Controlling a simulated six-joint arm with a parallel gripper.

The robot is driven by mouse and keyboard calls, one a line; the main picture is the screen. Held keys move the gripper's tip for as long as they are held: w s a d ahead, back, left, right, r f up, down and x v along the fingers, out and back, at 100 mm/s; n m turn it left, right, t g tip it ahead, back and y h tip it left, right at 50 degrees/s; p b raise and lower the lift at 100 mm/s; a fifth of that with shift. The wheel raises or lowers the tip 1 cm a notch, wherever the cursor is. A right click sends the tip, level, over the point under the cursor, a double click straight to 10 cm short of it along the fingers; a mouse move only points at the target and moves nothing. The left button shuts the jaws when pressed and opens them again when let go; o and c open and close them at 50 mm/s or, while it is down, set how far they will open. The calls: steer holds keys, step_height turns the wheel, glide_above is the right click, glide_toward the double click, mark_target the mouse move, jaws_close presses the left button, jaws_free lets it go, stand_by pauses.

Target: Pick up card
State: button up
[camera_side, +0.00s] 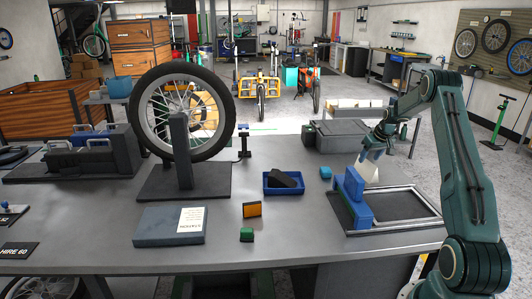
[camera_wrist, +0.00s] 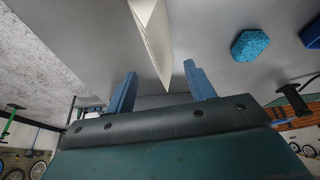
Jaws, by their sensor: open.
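A cream-white card (camera_side: 369,174) stands behind the blue blocks on the right of the bench, just below my gripper (camera_side: 373,153). It looks folded or standing on edge. In the wrist view the card (camera_wrist: 153,35) reaches down from the top edge, its pointed end between the two blue fingers of my gripper (camera_wrist: 160,70). The fingers are spread with a gap on both sides of the card. I cannot tell how deep the card sits between them. The card's lower part is partly hidden by the blue blocks in the side view.
A blue tray (camera_side: 270,190) holds a dark object. A wheel stand (camera_side: 185,187) stands further left.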

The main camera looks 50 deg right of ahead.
mark_target(366, 164)
steer(key=shift+x, duration=2.4)
steer(key=shift+a+f, duration=0.1)
steer(key=shift+f, duration=0.15)
steer(key=c, duration=1)
